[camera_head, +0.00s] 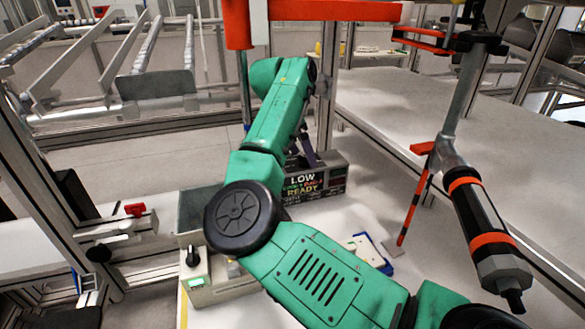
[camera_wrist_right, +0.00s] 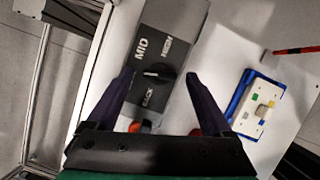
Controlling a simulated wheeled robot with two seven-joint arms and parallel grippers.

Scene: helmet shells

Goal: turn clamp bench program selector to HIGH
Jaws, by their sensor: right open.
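The clamp bench's grey box shows a lit display (camera_head: 313,183) reading LOW and READY in the head view. In the right wrist view its dark panel (camera_wrist_right: 172,22) carries the labels MID, HIGH and BACK. The black round selector knob (camera_wrist_right: 172,80) has a white pointer aimed roughly left in that view. My right gripper (camera_head: 305,152) is over the box, and its dark purple fingers (camera_wrist_right: 160,88) are open on either side of the knob. Contact with the knob cannot be told. In the head view the selector is hidden behind my gripper. My left gripper is not in view.
A blue-edged tray (camera_head: 374,250) lies right of the box, partly behind my arm. A black-and-orange tool (camera_head: 482,230) hangs at right. Another box with a black knob (camera_head: 193,257) stands at left. A red overhead beam (camera_head: 330,11) crosses above. The right-hand white table is mostly clear.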

